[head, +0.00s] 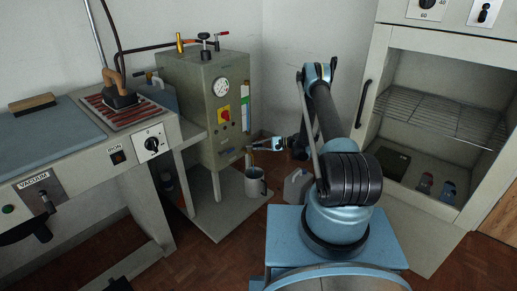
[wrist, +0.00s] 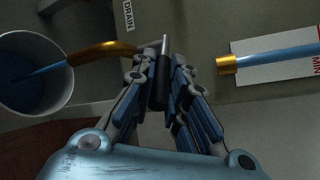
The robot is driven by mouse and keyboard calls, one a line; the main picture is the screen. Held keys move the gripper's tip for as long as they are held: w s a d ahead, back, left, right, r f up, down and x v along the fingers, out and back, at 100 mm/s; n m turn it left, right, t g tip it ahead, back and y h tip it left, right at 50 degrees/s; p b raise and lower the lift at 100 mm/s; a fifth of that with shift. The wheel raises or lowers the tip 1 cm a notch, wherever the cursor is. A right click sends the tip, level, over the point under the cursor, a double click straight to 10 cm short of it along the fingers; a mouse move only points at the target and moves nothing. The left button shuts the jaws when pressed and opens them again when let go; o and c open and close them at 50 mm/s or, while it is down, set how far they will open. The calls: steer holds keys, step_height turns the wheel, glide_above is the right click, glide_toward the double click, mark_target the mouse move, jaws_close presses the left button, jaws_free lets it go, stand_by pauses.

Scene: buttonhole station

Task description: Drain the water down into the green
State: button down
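The grey boiler (head: 204,100) stands in the middle of the head view, with a gauge and a sight glass (head: 245,105) beside a green band on its front. The wrist view shows blue water in the sight glass (wrist: 285,53), near a red MIN mark; its upper end is out of frame. The drain lever (wrist: 161,80) lies between the fingertips of my gripper (wrist: 161,75), which look closed on it. Blue water runs from the brass drain spout (wrist: 105,50) into the pail (wrist: 62,45). The pail also shows below the spout in the head view (head: 254,185). My gripper (head: 262,146) is at the boiler's lower front.
A grey canister (head: 297,185) stands behind my arm. The ironing table (head: 50,140) with an iron (head: 118,95) is at left. An open cabinet (head: 440,100) with a wire rack is at right. The pail stands on a low shelf (head: 215,215) under the boiler.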

steer(key=shift+d, duration=0.25)
steer(key=shift+a, duration=0.25)
steer(key=shift+a, duration=0.1)
